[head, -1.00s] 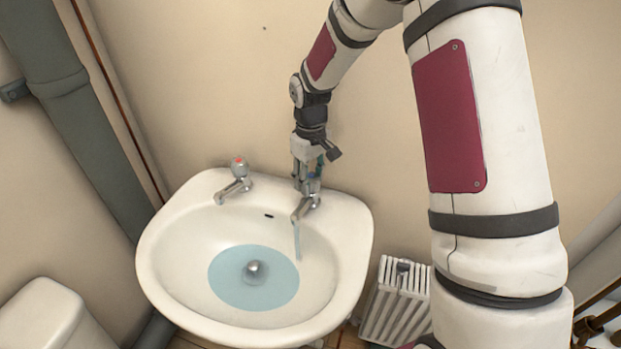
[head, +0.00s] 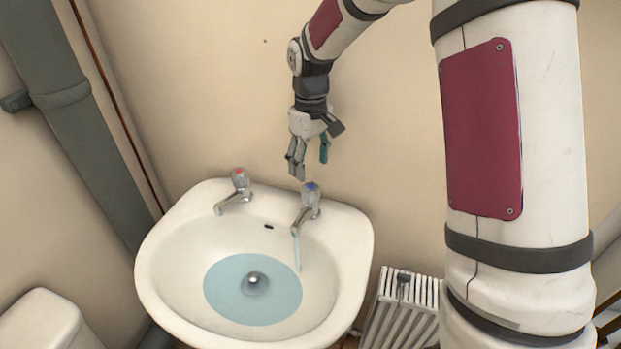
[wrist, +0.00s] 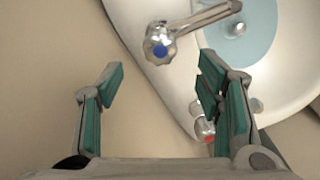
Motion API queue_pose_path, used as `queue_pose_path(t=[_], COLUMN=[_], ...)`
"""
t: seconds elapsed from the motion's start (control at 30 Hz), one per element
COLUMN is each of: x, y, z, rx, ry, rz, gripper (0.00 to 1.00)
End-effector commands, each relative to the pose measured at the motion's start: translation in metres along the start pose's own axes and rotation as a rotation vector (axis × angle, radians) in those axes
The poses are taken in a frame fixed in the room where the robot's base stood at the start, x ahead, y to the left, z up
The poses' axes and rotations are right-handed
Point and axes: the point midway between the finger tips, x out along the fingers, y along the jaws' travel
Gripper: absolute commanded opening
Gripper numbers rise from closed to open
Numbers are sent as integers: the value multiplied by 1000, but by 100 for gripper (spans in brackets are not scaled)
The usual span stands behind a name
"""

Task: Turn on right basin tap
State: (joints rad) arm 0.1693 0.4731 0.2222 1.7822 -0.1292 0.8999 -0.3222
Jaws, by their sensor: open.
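The right basin tap (head: 309,200) is chrome with a blue-marked knob, on the basin's back right rim. A thin stream of water runs from its spout into the basin. It also shows in the wrist view (wrist: 160,45), just ahead of the fingers. My gripper (head: 308,165) is above the tap, apart from it, with its fingers open and empty. The open fingers (wrist: 160,85) with teal pads also show in the wrist view. The white basin (head: 160,235) holds a pool of bluish water (head: 225,290) around a round metal plug (head: 254,282).
The left tap (head: 236,190) has a red mark and no visible stream. A white radiator (head: 400,310) is low at the right of the basin. A grey pipe (head: 85,130) runs down the left wall. A white cistern (head: 40,320) is at the lower left. The wall above the basin is clear.

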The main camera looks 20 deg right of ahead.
Motion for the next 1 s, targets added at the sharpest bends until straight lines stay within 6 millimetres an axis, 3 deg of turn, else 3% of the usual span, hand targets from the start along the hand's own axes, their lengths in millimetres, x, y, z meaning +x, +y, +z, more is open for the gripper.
queue_pose_path(t=[0.1,0.23,0.8,1.0], x=[-18,-29,-36,-74], y=[0,0,-1,-14], z=[-1,0,2,31], rx=[1,1,3,42], ry=[3,1,2,31], rz=[1,0,3,42], gripper=[60,60,60,60])
